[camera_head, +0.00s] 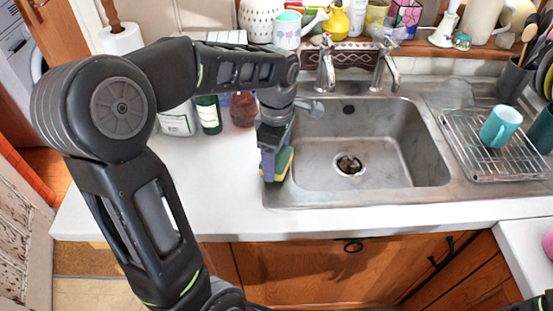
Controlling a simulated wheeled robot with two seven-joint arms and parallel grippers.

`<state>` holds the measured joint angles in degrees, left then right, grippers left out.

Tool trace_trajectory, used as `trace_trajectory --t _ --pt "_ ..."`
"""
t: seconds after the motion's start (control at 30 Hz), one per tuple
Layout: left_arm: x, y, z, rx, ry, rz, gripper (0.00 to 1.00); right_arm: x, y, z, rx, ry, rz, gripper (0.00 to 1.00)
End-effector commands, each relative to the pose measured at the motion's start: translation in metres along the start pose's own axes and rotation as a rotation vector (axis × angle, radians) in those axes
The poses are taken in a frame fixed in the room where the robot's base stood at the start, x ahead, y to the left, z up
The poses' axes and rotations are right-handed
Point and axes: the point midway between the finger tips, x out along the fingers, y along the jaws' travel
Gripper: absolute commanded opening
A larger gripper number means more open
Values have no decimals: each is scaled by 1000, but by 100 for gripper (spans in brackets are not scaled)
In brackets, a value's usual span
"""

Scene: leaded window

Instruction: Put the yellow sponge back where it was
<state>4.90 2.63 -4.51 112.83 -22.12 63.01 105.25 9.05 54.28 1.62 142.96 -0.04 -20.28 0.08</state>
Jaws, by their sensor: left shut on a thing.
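The yellow sponge (284,166), with a green layer on it, is at the left edge of the steel sink (400,184). My left gripper (274,172) points down and is shut on the sponge. The gripper body hides part of the sponge. I cannot tell whether the sponge touches the sink rim or is held just above it. Only a small dark piece of my right arm shows at the bottom right corner, and my right gripper is out of view.
Bottles (208,114) stand on the counter behind my left arm. A tap (326,65) rises behind the sink. A wire rack (488,150) with a teal mug (500,126) is at the right. The white counter (220,205) left of the sink is clear in front.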

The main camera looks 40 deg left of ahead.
Motion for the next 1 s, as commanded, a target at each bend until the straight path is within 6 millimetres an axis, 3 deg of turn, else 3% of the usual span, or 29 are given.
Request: trace_trajectory --t 0.1,0.5,0.53,0.77,1.0 --pt "12 0 0 0 0 -1 46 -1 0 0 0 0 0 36" --pt "18 0 0 0 0 0 46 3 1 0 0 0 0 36" --pt "16 0 0 0 0 1 81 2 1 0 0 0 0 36" --pt "16 0 0 0 0 0 100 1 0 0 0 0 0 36" --pt "16 0 0 0 0 1 100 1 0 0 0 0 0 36"
